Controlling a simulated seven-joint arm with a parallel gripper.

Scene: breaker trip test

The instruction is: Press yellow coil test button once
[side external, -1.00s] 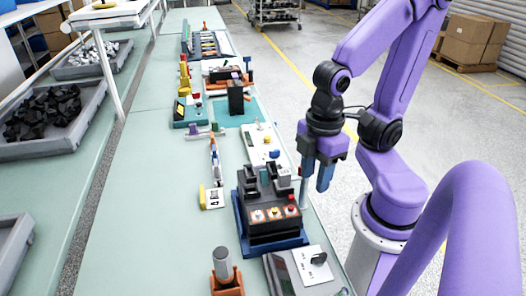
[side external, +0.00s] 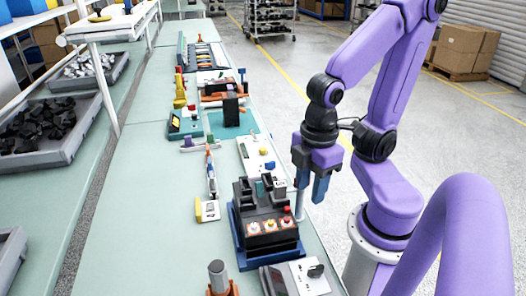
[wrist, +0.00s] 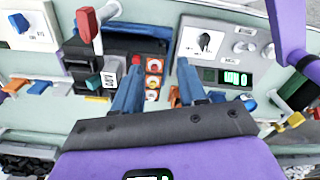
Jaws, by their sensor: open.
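A black breaker unit (side external: 262,207) on a blue base stands at the near right of the bench, with three orange-and-white buttons in a row on its front. I cannot tell for sure which is the yellow coil test button. My gripper (side external: 311,190) is open and empty, pointing down just right of the unit. In the wrist view its blue fingers (wrist: 159,72) sit apart near the button column.
A panel with a black knob (side external: 315,271) lies in front of the unit, and a grey cylinder in an orange holder (side external: 218,275) is to its left. Several other devices line the bench behind. A grey tray of black pieces (side external: 72,152) stands far left.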

